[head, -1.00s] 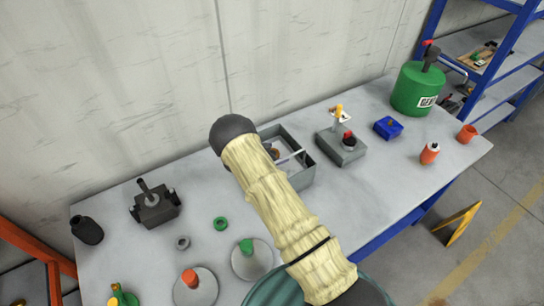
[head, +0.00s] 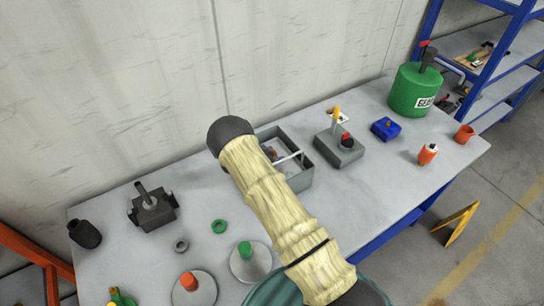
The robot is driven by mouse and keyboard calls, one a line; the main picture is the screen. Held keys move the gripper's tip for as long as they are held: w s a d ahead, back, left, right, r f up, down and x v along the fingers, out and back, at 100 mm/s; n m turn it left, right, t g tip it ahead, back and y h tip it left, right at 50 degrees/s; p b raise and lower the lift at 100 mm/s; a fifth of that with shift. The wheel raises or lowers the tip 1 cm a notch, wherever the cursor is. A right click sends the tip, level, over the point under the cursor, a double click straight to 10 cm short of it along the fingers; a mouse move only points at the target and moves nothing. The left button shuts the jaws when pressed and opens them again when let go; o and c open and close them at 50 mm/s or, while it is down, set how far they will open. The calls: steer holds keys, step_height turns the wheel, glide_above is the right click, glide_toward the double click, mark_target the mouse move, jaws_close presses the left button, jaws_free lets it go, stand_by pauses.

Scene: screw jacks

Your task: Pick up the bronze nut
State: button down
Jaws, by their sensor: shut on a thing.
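A small brownish thing (head: 271,153) shows inside the open grey bin (head: 302,181) at the middle of the bench, close to the edge of my arm's sleeve. It may be the bronze nut, but it is too small and partly covered to tell. My arm, in a cream sleeve with a dark rounded end, crosses in front of the bin and hides its left part. My gripper is hidden behind the arm, so its fingers and anything between them do not show.
A light rod (head: 288,157) lies across the bin. Left are a dark vise-like block (head: 153,210), a green ring (head: 219,226) and a grey ring (head: 181,246).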

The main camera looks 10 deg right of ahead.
mark_target(273, 152)
step_height(273, 152, up, 10)
steer(key=b, duration=0.3)
stand_by(0.7)
steer(key=shift+r, duration=0.1)
